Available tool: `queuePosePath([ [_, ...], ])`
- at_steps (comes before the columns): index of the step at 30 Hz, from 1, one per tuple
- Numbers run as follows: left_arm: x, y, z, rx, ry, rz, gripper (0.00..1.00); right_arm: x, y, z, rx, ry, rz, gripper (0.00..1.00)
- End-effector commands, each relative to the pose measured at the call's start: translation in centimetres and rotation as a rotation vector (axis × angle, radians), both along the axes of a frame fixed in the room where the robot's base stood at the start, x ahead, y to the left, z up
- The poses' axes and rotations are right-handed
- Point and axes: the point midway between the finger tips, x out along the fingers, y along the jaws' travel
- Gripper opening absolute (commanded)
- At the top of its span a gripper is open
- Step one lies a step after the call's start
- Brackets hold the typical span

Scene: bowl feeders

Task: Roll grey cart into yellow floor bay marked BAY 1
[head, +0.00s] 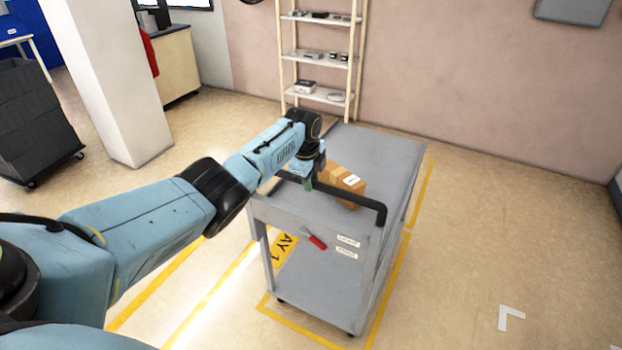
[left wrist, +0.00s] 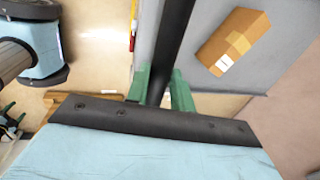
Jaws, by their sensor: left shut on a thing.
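The grey cart (head: 395,165) stands in the middle of the head view, with a black push handle (head: 365,203) at its near end. My left gripper (head: 309,183) is shut on this handle; in the left wrist view its green fingers (left wrist: 158,92) lie on both sides of the black bar (left wrist: 174,40). Yellow floor lines of the bay (head: 388,295) run along the cart's right side and in front of its near end. The far wheels are hidden.
A cardboard box (head: 345,184) lies on the cart's top. A red-handled part (head: 314,239) is on its near panel. A shelf rack (head: 320,55) stands at the wall behind. A white pillar (head: 110,80) and dark bin (head: 38,120) stand left. Floor at right is clear.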

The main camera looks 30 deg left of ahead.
Motion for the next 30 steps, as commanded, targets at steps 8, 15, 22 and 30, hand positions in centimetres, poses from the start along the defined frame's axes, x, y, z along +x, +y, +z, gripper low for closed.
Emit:
queuePosePath([
  [8,0.0,0.0,0.0,0.000,0.002,0.000,0.44,-0.1,0.1,0.0,0.001,0.001,0.000,0.78],
  [15,-0.1,0.0,0.0,0.000,0.002,-0.001,0.44,0.0,0.1,0.0,0.001,0.000,0.000,0.78],
  [22,-0.4,0.0,1.9,0.000,0.000,-0.002,0.44,0.1,0.1,0.6,0.001,-0.002,0.000,0.78],
  [30,-1.4,0.0,7.2,0.002,-0.003,-0.002,0.44,0.2,0.1,1.1,0.002,-0.003,0.000,0.78],
])
